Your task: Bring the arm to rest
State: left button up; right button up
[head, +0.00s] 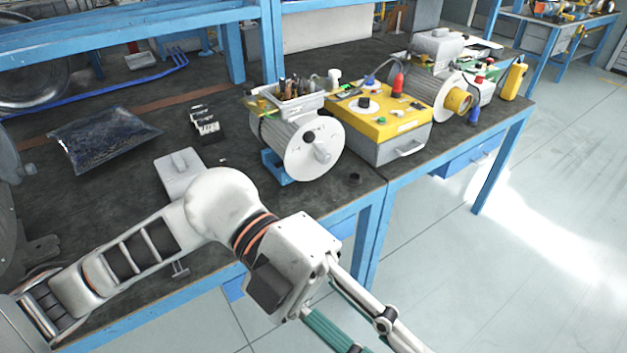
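My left arm (135,255) reaches in from the left, over the front of the dark workbench (235,225). Its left gripper (372,338) hangs past the bench's front edge, over the floor, pointing to the lower right. Its two fingers stand apart with nothing seen between them, so it looks open; the tips are cut off by the bottom of the picture. My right gripper is not in view.
A grey blower (315,150) with a tool tray on top stands near the front edge. Beside it is a yellow control box (390,130); another blower (445,95) stands farther right. A bag (100,138) lies at left. The floor (540,230) at right is clear.

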pick_arm(q)
jog(key=w+a+r+n+t+h+p, duration=0.1)
jog(key=w+r+n+t+h, duration=0.35)
jog(key=w+n+h, duration=0.2)
jog(key=w+r+n+t+h, duration=0.3)
jog(key=w+n+t+h, duration=0.25)
jog(key=w, duration=0.25)
jog(key=w+a+f+n+t+y, duration=1)
jog(key=w+f+n+t, duration=0.2)
jog(key=f+n+t, duration=0.5)
jog(key=s+a+f+n+g+y+p, duration=0.15)
jog(key=a+f+y, duration=0.3)
jog(key=f, duration=0.45)
jog(key=s+a+f+n+y, duration=0.2)
jog(key=a+f+n+y, duration=0.15)
jog(key=a+f, duration=0.4)
jog(key=s+a+f+g+y, duration=0.1)
jog(key=s+a+f+g, duration=0.1)
jog(key=s+f, duration=0.3)
jog(key=s+a+f+g+y, duration=0.2)
jog(key=s+f, duration=0.4)
jog(key=f, duration=0.5)
jog(key=shift+s+a+n+g, duration=0.15)
jog(key=shift+a+n+g, duration=0.2)
jog(key=shift+a, duration=0.1)
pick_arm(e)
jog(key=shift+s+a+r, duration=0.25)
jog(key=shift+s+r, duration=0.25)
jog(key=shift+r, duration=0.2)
